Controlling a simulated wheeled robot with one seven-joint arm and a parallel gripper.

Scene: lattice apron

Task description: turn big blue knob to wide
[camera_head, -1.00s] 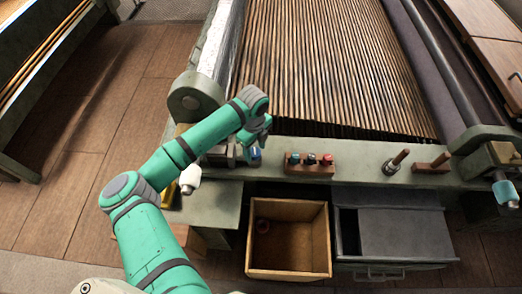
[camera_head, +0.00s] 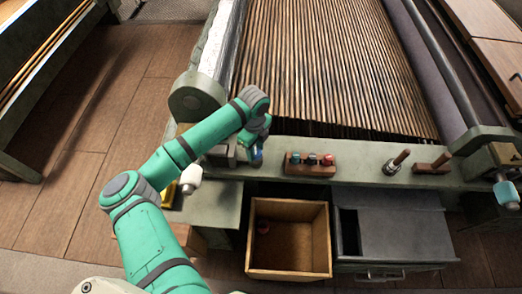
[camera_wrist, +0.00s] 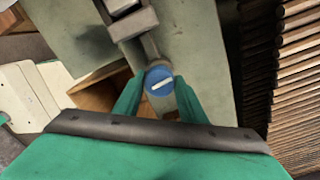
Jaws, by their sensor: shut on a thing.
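The big blue knob (camera_wrist: 158,80) shows in the wrist view as a round blue disc with a white pointer bar across its face. The bar lies tilted, its right end a little higher than its left. My gripper (camera_wrist: 157,92) has its two green fingers on either side of the knob, shut on it. In the head view a little of the blue knob (camera_head: 257,155) shows beside my gripper (camera_head: 254,150), which hides most of it. The markings around the knob cannot be made out.
A block with several coloured buttons (camera_head: 309,163) stands right of the knob on the grey-green apron. An open wooden box (camera_head: 289,272) and a grey drawer (camera_head: 405,225) are below. Brown slats (camera_head: 330,60) lie behind.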

